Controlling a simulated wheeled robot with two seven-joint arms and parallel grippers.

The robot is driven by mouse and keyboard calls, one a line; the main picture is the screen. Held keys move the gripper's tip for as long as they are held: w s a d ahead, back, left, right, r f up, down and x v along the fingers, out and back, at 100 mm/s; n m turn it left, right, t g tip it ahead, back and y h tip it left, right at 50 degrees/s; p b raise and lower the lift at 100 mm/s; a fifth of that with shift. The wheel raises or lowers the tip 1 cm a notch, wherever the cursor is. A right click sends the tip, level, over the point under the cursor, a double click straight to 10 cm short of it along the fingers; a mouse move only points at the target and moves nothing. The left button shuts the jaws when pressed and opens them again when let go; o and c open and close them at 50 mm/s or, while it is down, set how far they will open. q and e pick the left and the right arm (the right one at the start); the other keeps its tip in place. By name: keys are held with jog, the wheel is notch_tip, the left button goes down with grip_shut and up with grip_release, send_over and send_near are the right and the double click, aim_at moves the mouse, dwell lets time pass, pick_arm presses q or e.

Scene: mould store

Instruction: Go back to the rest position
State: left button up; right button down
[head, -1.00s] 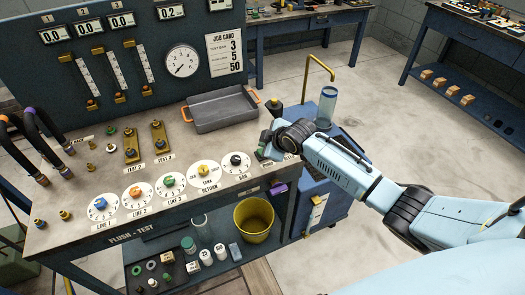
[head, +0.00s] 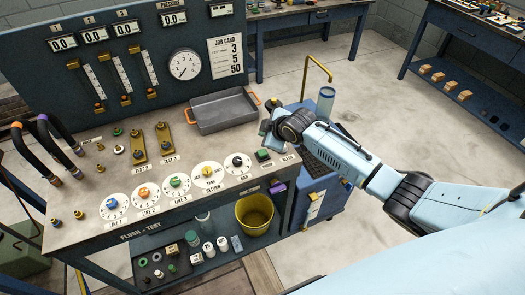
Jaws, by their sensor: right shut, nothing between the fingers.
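My right gripper (head: 267,132) is at the right end of the flush-test bench (head: 190,210), just behind and above a green button (head: 263,155). It is shut and empty, and its fingertips are small and partly hidden by the wrist. It appears apart from the button. My right arm reaches in from the right edge, stretched out over the floor and a blue cart (head: 325,180). My left arm and left gripper are out of view.
A grey tray (head: 222,122) with orange handles stands left of my right gripper. Hoses (head: 50,150), dials and a gauge panel (head: 120,70) fill the bench's left and back. A yellow bucket (head: 254,214) sits below. Floor (head: 400,130) is open to the right.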

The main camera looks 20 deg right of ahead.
jog(key=s+a+f+m+g, duration=0.15)
jog(key=s+a, duration=0.25)
jog(key=s, duration=0.5)
jog(key=s+a+f+m+g, duration=0.15)
jog(key=s+a, duration=0.25)
jog(key=s, duration=0.6)
jog(key=s+d+r+m+g+h, duration=0.1)
jog(key=s+d+r+m, duration=0.15)
jog(key=s, duration=0.65)
jog(key=s+d+r+m+g, duration=0.15)
jog(key=s+m, duration=0.25)
jog(key=s, duration=0.4)
notch_tip(320, 180, down, 30)
jog(key=s+g+b, duration=0.1)
jog(key=s+b, duration=0.2)
jog(key=b, duration=0.2)
jog(key=s+d+f+g+b, duration=0.1)
jog(key=s+f+b, duration=0.3)
jog(key=s+f, duration=1.1)
notch_tip(320, 180, down, 4)
jog(key=shift+d+r+h+b, duration=0.1)
jog(key=shift+d+h+b, duration=0.3)
jog(key=shift+d, duration=0.4)
jog(key=shift+n+g, duration=0.25)
